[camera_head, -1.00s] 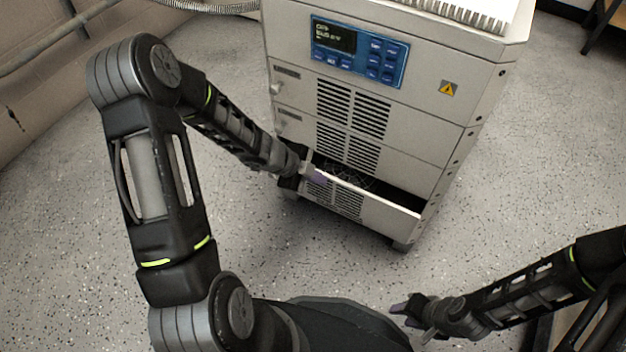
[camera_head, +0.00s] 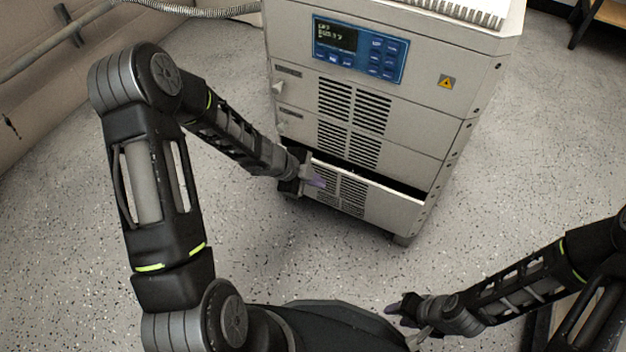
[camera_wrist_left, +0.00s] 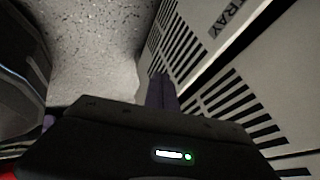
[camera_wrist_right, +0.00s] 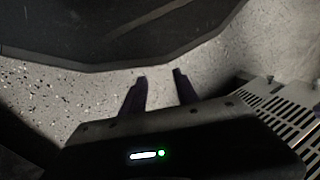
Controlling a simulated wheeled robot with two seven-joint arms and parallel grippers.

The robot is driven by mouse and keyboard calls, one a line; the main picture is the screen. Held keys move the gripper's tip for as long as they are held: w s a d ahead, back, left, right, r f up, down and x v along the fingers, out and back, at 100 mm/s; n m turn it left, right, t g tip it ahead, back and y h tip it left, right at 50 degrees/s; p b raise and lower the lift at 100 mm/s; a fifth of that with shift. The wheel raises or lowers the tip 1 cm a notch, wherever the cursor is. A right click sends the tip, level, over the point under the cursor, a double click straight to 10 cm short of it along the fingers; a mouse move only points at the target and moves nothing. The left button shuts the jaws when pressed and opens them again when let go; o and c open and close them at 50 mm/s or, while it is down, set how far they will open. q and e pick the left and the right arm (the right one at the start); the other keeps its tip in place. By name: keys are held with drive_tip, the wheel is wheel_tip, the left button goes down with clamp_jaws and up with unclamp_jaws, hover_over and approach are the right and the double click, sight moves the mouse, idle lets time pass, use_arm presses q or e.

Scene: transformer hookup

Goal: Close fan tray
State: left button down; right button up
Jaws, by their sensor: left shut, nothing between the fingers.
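The fan tray (camera_head: 375,205) is the lowest drawer of the grey cabinet (camera_head: 440,110). It stands slightly out, with a narrow dark gap along its top edge. My left gripper (camera_head: 318,182) is shut and empty at the left part of the tray's slotted front, seeming to touch it. In the left wrist view its purple fingers (camera_wrist_left: 161,92) lie together beside the slotted front (camera_wrist_left: 225,100), which bears the letters "TRAY". My right gripper (camera_head: 392,308) is away from the cabinet, low at the right. Its two fingers (camera_wrist_right: 160,92) stand apart with nothing between them.
Two more closed, slotted panels sit above the tray, below a blue control panel (camera_head: 360,48). A wall with pipes (camera_head: 60,50) is at the left. The speckled floor (camera_head: 290,260) in front of the cabinet is clear.

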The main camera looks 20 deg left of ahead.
use_arm(q)
drive_tip(key=p+v, duration=0.6)
drive_tip(key=v, duration=0.4)
drive_tip(key=c, duration=2.1)
unclamp_jaws()
drive_tip(key=shift+s, duration=0.1)
